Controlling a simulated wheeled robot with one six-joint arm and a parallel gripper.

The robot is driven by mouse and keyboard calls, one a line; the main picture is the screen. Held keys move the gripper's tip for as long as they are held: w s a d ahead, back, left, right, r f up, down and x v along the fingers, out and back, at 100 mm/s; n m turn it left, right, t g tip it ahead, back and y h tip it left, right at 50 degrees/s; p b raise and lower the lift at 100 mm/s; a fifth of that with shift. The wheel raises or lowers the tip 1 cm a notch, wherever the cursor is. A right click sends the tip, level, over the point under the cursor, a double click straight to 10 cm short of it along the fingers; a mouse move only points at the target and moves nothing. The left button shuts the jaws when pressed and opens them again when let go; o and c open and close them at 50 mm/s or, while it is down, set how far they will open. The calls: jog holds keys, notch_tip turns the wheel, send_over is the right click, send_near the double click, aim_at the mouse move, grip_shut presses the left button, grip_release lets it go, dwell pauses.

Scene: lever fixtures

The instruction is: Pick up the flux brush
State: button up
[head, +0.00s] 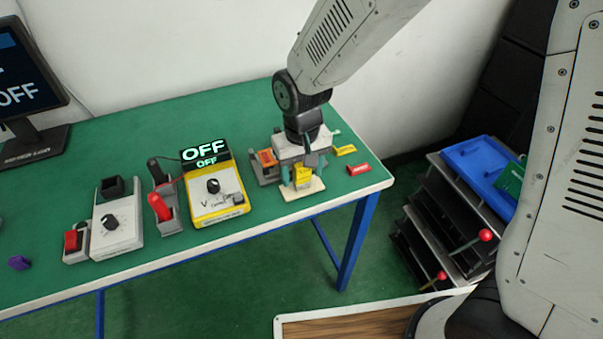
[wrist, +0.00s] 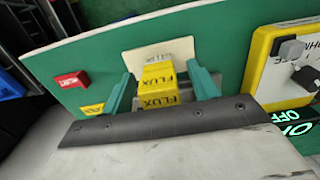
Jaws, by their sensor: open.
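The flux brush (wrist: 158,82) is a yellow block with black FLUX lettering and a pale end, seen in the wrist view. It also shows in the head view (head: 303,174) beneath my wrist. It is over a cream pad (wrist: 139,56) on the green table. My gripper (wrist: 162,84) is open, with one teal finger on each side of the brush. Gaps show between the fingers and the yellow block, so it is not gripped. In the head view my gripper (head: 304,172) points down at the table's right end and hides part of the brush.
A red block (head: 359,169) and a yellow label (head: 345,150) lie right of the pad. A grey fixture with an orange top (head: 266,158) stands close left. Further left are a yellow-framed OFF box (head: 215,195) and a red-handled lever (head: 160,207).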

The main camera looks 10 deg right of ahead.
jog(key=shift+f, duration=0.1)
jog(key=c, duration=1.1)
